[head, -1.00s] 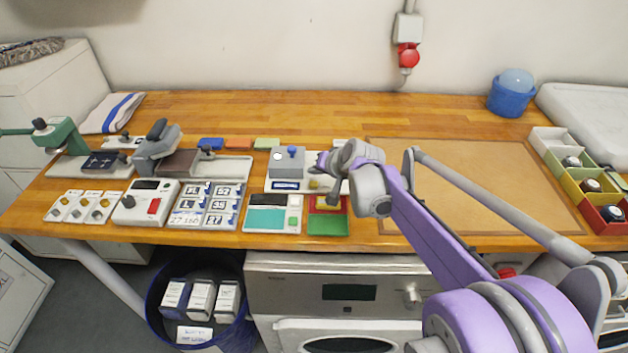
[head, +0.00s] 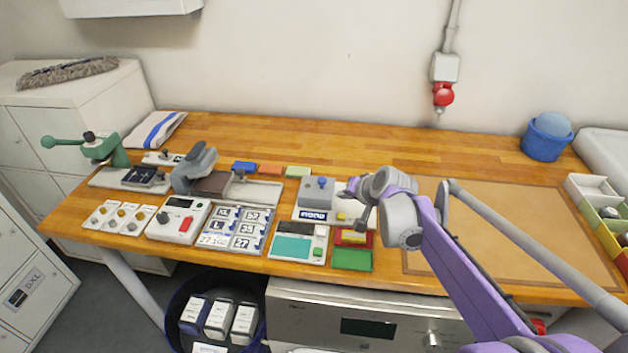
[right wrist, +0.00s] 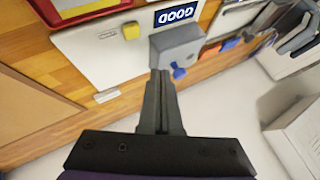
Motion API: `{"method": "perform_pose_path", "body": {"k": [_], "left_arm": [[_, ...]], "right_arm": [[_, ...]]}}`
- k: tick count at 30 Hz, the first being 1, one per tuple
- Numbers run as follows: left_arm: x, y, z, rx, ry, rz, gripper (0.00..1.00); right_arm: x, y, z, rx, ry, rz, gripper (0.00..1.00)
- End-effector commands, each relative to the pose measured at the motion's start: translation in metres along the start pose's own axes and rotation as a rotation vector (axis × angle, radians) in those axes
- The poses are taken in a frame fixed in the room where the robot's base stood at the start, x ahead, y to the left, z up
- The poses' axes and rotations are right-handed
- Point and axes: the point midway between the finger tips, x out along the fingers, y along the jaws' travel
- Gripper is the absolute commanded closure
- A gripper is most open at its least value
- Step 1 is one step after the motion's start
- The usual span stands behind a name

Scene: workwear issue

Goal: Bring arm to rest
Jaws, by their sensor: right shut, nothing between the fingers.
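My right arm (head: 445,260) reaches in from the lower right of the head view, purple and grey. Its gripper (head: 361,204) is above the workbench (head: 350,145), near a grey stamping block with a blue knob (head: 317,193). In the right wrist view the gripper fingers (right wrist: 160,80) are together and hold nothing. Whether the fingertips touch the block I cannot tell. My left gripper is not in view.
A red and green tray (head: 352,258) lies just below the right gripper. A brown mat (head: 500,225) lies under my right arm.

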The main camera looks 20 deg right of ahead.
Motion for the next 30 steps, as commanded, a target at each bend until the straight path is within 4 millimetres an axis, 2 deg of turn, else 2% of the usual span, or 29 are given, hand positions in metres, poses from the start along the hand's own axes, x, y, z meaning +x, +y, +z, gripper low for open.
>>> {"method": "perform_pose_path", "body": {"k": [5, 8, 11, 14, 15, 18, 21, 25, 30], "left_arm": [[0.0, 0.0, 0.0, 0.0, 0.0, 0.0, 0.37], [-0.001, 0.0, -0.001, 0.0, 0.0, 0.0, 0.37], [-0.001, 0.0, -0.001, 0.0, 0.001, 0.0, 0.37], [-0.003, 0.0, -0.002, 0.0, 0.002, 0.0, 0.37], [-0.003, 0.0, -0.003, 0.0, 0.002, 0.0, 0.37], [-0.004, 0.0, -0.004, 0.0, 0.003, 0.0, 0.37], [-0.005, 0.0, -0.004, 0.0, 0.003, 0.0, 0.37], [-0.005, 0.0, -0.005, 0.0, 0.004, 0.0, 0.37], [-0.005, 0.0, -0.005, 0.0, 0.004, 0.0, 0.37]], "right_arm": [[-0.002, -0.001, 0.004, -0.008, -0.005, 0.001, 1.0], [-0.012, -0.008, 0.026, -0.052, -0.03, 0.009, 1.0], [-0.032, -0.015, 0.07, -0.145, -0.078, 0.028, 1.0], [-0.059, -0.014, 0.127, -0.273, -0.139, 0.056, 1.0], [-0.07, -0.011, 0.151, -0.327, -0.163, 0.068, 1.0], [-0.093, 0.004, 0.203, -0.457, -0.213, 0.099, 1.0], [-0.111, 0.022, 0.244, -0.567, -0.251, 0.126, 1.0], [-0.124, 0.044, 0.278, -0.666, -0.281, 0.153, 1.0], [-0.13, 0.057, 0.294, -0.72, -0.294, 0.17, 1.0]]}}
